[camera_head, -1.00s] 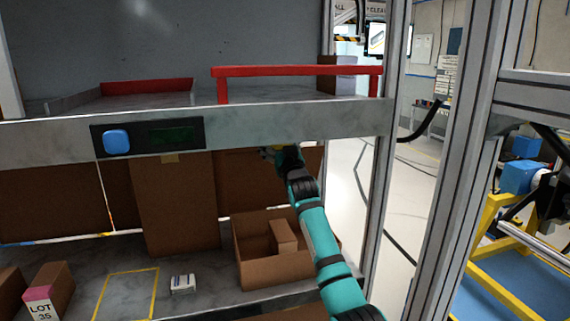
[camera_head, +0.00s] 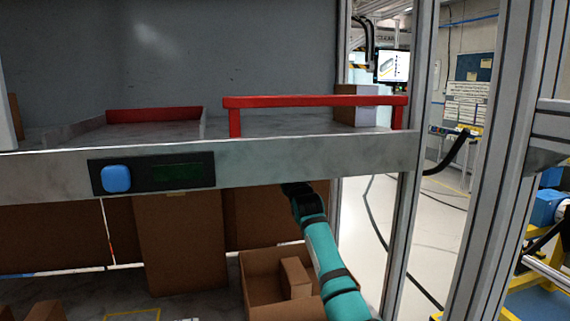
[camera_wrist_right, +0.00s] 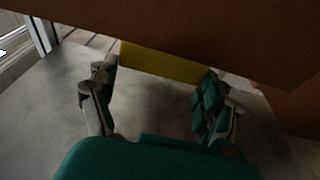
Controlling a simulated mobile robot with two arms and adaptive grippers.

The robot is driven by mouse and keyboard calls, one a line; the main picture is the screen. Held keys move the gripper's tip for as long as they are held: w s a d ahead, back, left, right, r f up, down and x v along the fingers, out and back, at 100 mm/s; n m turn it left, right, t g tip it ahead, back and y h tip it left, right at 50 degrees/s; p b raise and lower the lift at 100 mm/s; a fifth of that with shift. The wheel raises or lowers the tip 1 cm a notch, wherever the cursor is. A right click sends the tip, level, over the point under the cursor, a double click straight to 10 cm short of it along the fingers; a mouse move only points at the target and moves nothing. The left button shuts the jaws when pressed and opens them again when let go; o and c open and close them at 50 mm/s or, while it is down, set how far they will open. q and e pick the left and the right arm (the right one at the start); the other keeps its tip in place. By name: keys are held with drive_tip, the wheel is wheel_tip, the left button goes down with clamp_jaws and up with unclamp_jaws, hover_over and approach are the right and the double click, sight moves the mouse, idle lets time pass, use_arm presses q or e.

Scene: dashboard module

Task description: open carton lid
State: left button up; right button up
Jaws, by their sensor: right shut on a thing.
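My right arm reaches up from the lower right in the head view. Its gripper is hidden there behind the grey shelf beam. In the right wrist view my right gripper (camera_wrist_right: 155,100) has its two fingers well apart, at either end of a yellow strip (camera_wrist_right: 160,62), and is shut on it. The strip shows below the edge of a wide brown cardboard panel (camera_wrist_right: 190,25). In the head view a brown carton panel (camera_head: 262,215) stands behind the arm's end; I cannot tell if it is the same panel. My left gripper is not in view.
A tall brown carton (camera_head: 180,245) stands on the lower shelf. An open brown box (camera_head: 262,292) with a smaller box (camera_head: 296,278) inside is beside my arm. The shelf beam (camera_head: 265,160) and a red rail (camera_head: 310,101) lie above. A metal post (camera_head: 400,220) stands at right.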

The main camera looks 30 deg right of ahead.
drive_tip(key=o, duration=1.6)
drive_tip(key=shift+r, duration=0.1)
drive_tip(key=v, duration=1.2)
